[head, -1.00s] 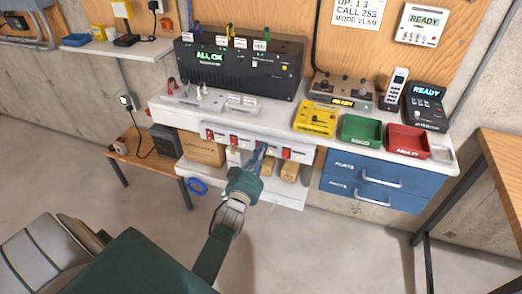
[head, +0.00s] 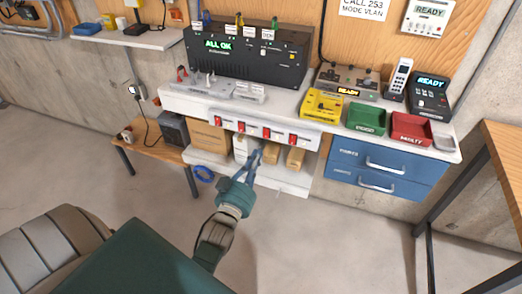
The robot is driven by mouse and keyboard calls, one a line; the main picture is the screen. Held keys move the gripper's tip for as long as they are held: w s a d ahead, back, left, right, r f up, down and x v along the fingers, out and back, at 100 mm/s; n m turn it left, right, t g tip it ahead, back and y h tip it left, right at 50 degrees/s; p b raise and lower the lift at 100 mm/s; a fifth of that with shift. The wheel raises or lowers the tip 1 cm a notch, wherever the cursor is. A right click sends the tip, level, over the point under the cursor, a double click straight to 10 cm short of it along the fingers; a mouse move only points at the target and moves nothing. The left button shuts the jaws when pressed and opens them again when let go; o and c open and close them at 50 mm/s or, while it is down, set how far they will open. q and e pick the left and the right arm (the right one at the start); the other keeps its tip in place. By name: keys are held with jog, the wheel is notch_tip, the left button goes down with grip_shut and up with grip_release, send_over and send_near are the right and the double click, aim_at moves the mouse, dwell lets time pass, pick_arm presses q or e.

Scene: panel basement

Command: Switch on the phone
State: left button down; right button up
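A white cordless handset (head: 400,75) stands upright at the right end of the bench. A dark desk phone (head: 430,97) with a lit READY display is beside it. A pale strip with several red switches (head: 266,133) runs along the bench's front edge. My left gripper (head: 256,158) is just below this strip in the picture, its fingers pointing up toward the switches and close together. It appears apart from the strip, and I cannot make out whether the fingers are fully shut. My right gripper is not in view.
A black unit reading ALL OK (head: 245,55) stands at the back of the bench. A yellow device (head: 323,103), a green bin (head: 366,119) and a red bin (head: 411,129) line the front right. Boxes (head: 209,137) sit on the lower shelf. A wooden table (head: 505,150) is at right.

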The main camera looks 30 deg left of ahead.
pick_arm(q)
jog(key=shift+r+v, duration=0.25)
jog(key=shift+v, duration=0.75)
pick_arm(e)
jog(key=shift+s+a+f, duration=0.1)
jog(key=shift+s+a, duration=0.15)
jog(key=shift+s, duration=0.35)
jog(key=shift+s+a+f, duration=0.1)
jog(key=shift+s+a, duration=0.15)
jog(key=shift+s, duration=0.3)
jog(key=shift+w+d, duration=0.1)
